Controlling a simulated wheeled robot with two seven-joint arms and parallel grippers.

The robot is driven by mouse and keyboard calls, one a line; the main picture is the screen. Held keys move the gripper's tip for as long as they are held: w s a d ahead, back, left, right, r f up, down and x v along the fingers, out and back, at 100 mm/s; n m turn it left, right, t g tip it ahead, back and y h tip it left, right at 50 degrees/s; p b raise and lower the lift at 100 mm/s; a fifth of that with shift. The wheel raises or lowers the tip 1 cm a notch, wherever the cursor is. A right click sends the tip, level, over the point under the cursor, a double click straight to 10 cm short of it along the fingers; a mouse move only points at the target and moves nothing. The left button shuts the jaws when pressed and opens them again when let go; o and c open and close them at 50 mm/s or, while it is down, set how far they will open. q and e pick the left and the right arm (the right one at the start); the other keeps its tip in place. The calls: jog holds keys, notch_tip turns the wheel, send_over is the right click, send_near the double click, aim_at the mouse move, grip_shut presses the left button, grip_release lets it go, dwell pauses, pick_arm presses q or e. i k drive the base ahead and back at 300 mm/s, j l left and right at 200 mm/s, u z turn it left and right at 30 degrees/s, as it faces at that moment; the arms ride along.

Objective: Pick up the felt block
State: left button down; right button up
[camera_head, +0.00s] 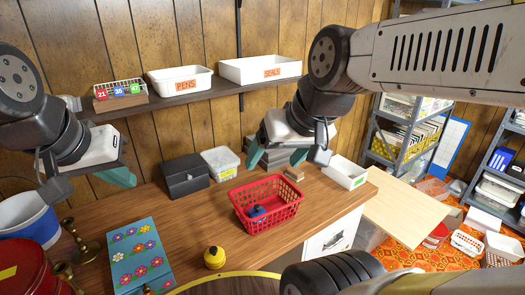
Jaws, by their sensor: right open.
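A small tan-brown block (294,174) lies on the wooden desk behind the red basket; it may be the felt block, but it is too small to be sure. My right gripper (277,158) is open, with its teal fingers apart, above the back of the desk. In the picture it is just above and left of the small block, apart from it. My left gripper (88,182) is open and empty at the left, above the desk's left side. A grey stack (262,163) sits partly hidden behind my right gripper.
A red basket (268,200) holds a blue item (257,212). A black box (186,176), clear tub (220,163) and white tray (345,172) stand at the back. A flowered box (137,257), yellow round object (214,257) and brass candlesticks (82,242) are in front. A shelf (220,88) hangs above.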

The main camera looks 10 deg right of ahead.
aim_at(294, 174)
jog(key=i+l+u, duration=0.2)
jog(key=l, duration=0.5)
jog(key=i+l+u, duration=0.2)
jog(key=l, duration=0.5)
jog(key=l+u, duration=0.2)
jog(key=l, duration=0.5)
